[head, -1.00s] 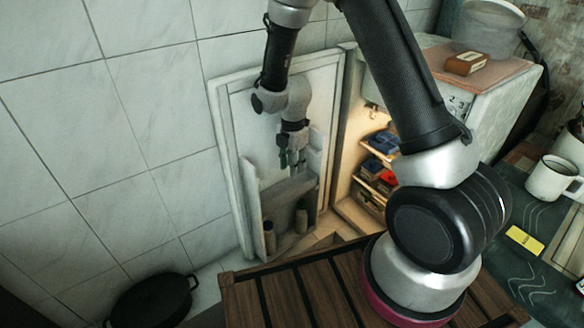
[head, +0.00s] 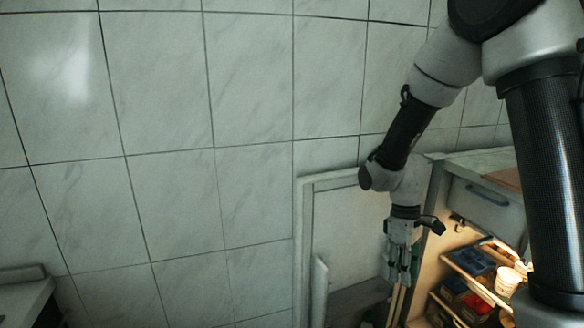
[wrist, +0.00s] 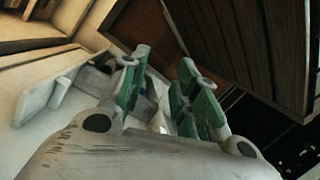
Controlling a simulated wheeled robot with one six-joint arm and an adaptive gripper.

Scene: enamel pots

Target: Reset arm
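My gripper (head: 398,270) hangs pointing down at the end of my arm in the head view, in front of the inner side of the open fridge door (head: 350,235). In the wrist view my gripper (wrist: 160,85) shows its green-padded fingers spread apart with nothing held between them. The door's inner shelf (wrist: 50,95) lies beyond and to the left of the fingers in the wrist view.
The lit fridge interior (head: 470,265) stands open at the lower right, with blue and red packages and a white cup (head: 508,281) on its shelves. A dark slatted wooden surface (wrist: 235,45) is close at the wrist view's upper right. Tiled wall (head: 160,130) fills the left.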

